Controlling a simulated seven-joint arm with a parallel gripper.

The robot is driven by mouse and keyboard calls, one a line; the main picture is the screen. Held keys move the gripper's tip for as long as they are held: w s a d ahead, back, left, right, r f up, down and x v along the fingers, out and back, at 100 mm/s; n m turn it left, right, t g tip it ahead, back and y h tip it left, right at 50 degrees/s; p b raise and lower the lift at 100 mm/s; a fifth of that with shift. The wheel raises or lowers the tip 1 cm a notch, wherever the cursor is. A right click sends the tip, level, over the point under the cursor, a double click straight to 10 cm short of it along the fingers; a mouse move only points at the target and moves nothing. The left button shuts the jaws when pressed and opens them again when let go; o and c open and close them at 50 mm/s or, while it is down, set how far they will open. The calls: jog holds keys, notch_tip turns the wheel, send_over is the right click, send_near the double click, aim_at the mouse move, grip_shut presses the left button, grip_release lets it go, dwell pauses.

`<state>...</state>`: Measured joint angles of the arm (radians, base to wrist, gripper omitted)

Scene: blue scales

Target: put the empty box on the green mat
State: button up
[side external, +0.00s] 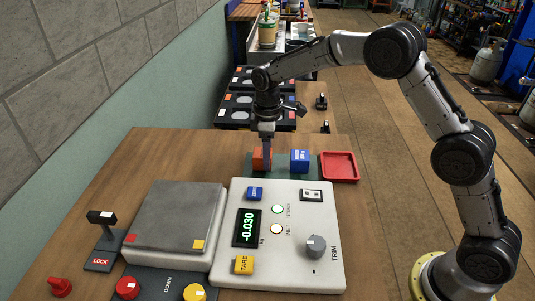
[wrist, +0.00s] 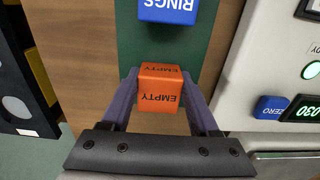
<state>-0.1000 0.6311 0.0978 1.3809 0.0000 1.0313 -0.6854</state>
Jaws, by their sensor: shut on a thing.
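The orange box marked EMPTY (wrist: 160,92) is between the two fingers of my gripper (wrist: 162,88), which is shut on it. In the side view the box (side external: 261,159) is at the left end of the dark green mat (side external: 282,172), with my gripper (side external: 263,150) reaching down to it from above. The mat also shows around the box in the wrist view (wrist: 160,43). I cannot tell whether the box touches the mat or hangs just above it. The box looks upright.
A blue box marked RINGS (side external: 299,161) stands on the mat to the right, with a red tray (side external: 339,166) beyond. The scale console (side external: 285,240), reading -0.030, and the bare grey weighing plate (side external: 175,217) are in front. A lock lever (side external: 103,235) is at left.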

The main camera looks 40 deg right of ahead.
jog(key=shift+f, duration=0.1)
jog(key=o, duration=1.3)
jog(key=shift+f, duration=0.1)
notch_tip(320, 180, up, 12)
jog(key=shift+r, duration=0.25)
jog(key=s+d+r+m+t, duration=0.15)
jog(key=s+r, duration=0.25)
jog(key=s, duration=0.5)
jog(key=s+d+r+m+t, duration=0.1)
jog(key=s+d+r+m, duration=0.15)
jog(key=s+r, duration=0.45)
jog(key=s+f+m+t, duration=0.1)
jog(key=s+f, duration=0.1)
jog(key=s, duration=0.4)
jog(key=s+f+m+t, duration=0.1)
jog(key=s+f+m, duration=0.1)
jog(key=s, duration=0.4)
jog(key=s+d+f+m+t, duration=0.1)
jog(key=s+f+m, duration=0.1)
jog(key=s+f, duration=0.2)
jog(key=shift+s+d+f, duration=0.1)
jog(key=shift+s+f, duration=0.05)
jog(key=shift+s, duration=1.4)
